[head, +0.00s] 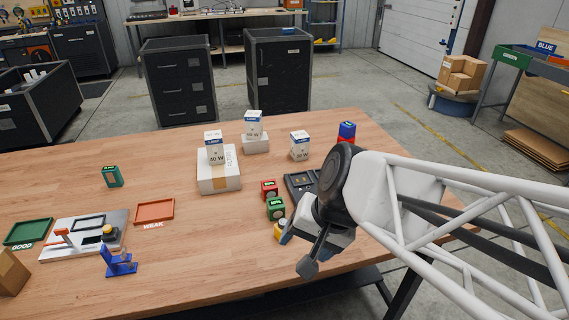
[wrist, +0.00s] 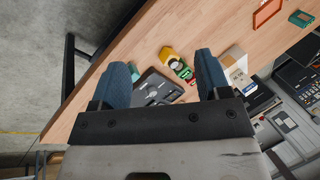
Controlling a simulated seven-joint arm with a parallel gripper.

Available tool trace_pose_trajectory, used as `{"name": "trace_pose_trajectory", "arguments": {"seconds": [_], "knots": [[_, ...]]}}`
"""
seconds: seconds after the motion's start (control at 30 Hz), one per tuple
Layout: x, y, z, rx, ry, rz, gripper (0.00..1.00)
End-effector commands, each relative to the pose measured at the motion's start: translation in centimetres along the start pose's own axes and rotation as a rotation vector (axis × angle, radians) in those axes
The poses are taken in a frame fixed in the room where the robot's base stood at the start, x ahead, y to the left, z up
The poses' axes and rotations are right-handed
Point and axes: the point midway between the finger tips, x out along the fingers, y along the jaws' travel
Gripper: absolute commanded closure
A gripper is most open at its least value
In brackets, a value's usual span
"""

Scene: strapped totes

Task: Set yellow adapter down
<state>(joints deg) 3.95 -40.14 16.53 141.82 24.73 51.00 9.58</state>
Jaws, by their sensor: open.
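The yellow adapter (head: 283,230) is at the near right of the table in the head view, partly hidden by my gripper (head: 303,245). It also shows in the wrist view (wrist: 167,53), on the wooden table beside a green block and a red block. My gripper (wrist: 163,72) is open in the wrist view, its two blue-grey fingers wide apart with nothing between them. The adapter appears just beyond the fingertips, apart from them. I cannot tell the exact height of the fingers above the table.
A green block (head: 275,208) and a red block (head: 269,189) stand beside the adapter. White boxes (head: 218,178) stand farther back. A red WEAK tray (head: 154,212) and green GOOD tray (head: 27,232) lie at left.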

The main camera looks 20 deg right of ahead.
Motion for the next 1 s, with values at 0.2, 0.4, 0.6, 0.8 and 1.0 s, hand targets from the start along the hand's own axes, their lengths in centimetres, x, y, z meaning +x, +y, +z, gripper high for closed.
{"name": "trace_pose_trajectory", "arguments": {"seconds": [0.2,0.4,0.6,0.8,1.0], "knots": [[-3.2,1.2,-0.5,-0.306,0.039,0.19,0.3],[-5.0,2.0,-1.1,-0.46,0.059,0.298,0.3],[-5.5,2.2,-1.2,-0.495,0.062,0.325,0.3],[-5.5,2.1,-1.2,-0.494,0.062,0.324,0.3],[-5.5,2.1,-1.2,-0.493,0.062,0.324,0.3]]}}
